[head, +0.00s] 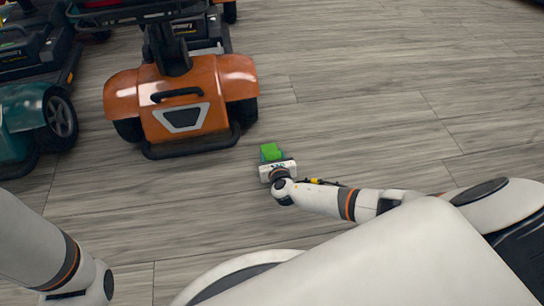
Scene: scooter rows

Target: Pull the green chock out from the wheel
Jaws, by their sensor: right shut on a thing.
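The green chock (271,152) shows just beyond my right gripper (273,160), to the right of and below the orange scooter. My right gripper is shut on the chock, low over the floor; whether the chock touches the floor I cannot tell. A stretch of floor shows between the chock and the near wheel (243,112) of the orange scooter (180,103), so they are apart. My left arm comes in at the lower left; its gripper is not in the picture.
A teal scooter (38,125) stands at the left, and other scooters stand behind at the upper left. The grey plank floor (400,95) is clear to the right and in front of the orange scooter.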

